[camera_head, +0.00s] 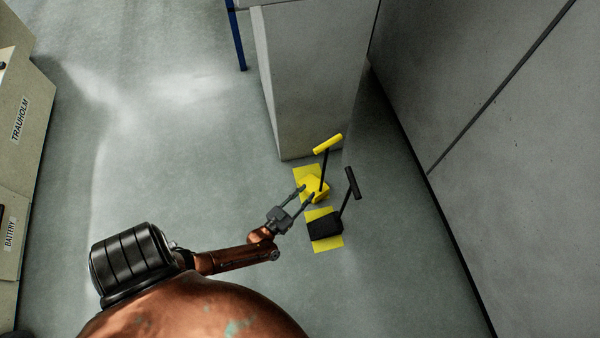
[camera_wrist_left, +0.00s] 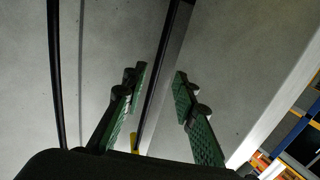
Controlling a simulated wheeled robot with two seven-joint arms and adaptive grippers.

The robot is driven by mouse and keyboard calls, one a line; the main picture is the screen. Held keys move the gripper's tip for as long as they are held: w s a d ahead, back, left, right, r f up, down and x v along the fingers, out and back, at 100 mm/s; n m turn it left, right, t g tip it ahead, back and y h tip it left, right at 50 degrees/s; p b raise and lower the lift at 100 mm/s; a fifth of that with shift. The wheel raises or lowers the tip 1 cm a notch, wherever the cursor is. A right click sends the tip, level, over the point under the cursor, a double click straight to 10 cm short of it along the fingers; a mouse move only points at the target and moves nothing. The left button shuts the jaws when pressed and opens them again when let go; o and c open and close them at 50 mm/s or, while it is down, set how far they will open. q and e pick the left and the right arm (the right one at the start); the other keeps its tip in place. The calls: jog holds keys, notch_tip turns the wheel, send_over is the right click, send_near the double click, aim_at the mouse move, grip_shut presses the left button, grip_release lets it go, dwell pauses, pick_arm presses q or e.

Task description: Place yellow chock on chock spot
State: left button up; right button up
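The yellow chock (camera_head: 320,196) sits on the floor, partly over a yellow floor patch (camera_head: 304,174). Its black stem carries a yellow crossbar (camera_head: 327,143). A black chock (camera_head: 325,226) with its own handle (camera_head: 351,183) stands beside it on another yellow patch (camera_head: 332,244). My left gripper (camera_head: 307,191) is open, its fingertips close to the yellow chock. In the left wrist view, a thin dark stem (camera_wrist_left: 162,65) appears between the spread green finger pads (camera_wrist_left: 160,88); I cannot tell whether either touches it. A bit of yellow (camera_wrist_left: 135,142) shows low down. My right gripper is out of view.
A tall grey block (camera_head: 315,75) stands just behind the patches, with a blue post (camera_head: 236,40) near it. A large grey wall (camera_head: 510,130) bounds the right. Labelled beige boxes (camera_head: 20,130) stand far left. The floor between is clear.

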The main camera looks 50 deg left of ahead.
pick_arm(q)
jog(key=shift+s+d, duration=0.15)
jog(key=shift+s, duration=0.4)
jog(key=s+d+f+m+g+h, duration=0.2)
jog(key=s+d+g+h, duration=0.35)
jog(key=s+d, duration=0.9)
jog(key=s+d+r+g, duration=0.1)
jog(key=s+r+g, duration=0.1)
jog(key=s, duration=0.6)
jog(key=s+d+r+g, duration=0.2)
jog(key=s+r+g, duration=0.1)
jog(key=s, duration=0.5)
jog(key=shift+s+m+g+h, duration=0.2)
jog(key=shift+m+g+h, duration=0.1)
jog(key=shift+g+h, duration=0.05)
jog(key=shift+a, duration=0.1)
